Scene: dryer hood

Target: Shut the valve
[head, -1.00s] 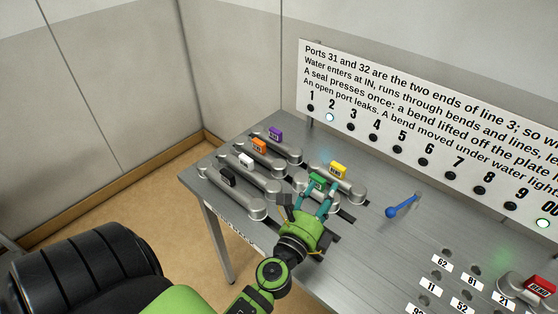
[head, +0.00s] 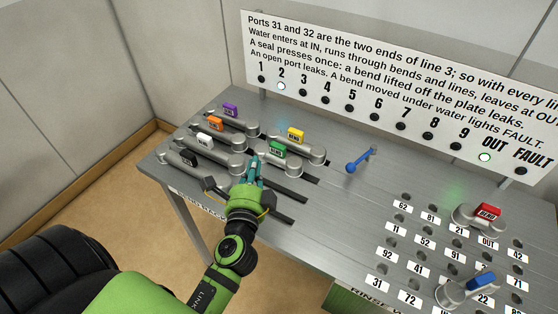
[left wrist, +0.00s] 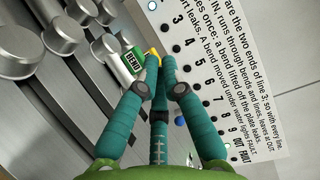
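The valve is a blue lever (head: 360,160) on the steel table, lying at a slant between the bend rack and the numbered ports. A small blue part of it shows beside the fingers in the left wrist view (left wrist: 180,121). My left gripper (head: 255,163) is above the rack, just left of the green-tagged bend (head: 278,150) and well left of the lever. Its teal fingers meet at the tips with nothing seen between them; the left wrist view (left wrist: 160,62) also shows them together. My right gripper is not in view.
Bends tagged yellow (head: 296,135), purple (head: 231,110), orange (head: 216,124), white (head: 205,141) and black (head: 189,158) sit in the rack. Red (head: 487,212) and blue (head: 481,281) bends sit among the ports. On the sign (head: 400,85), lamps 2 and OUT are lit. Table around the lever is clear.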

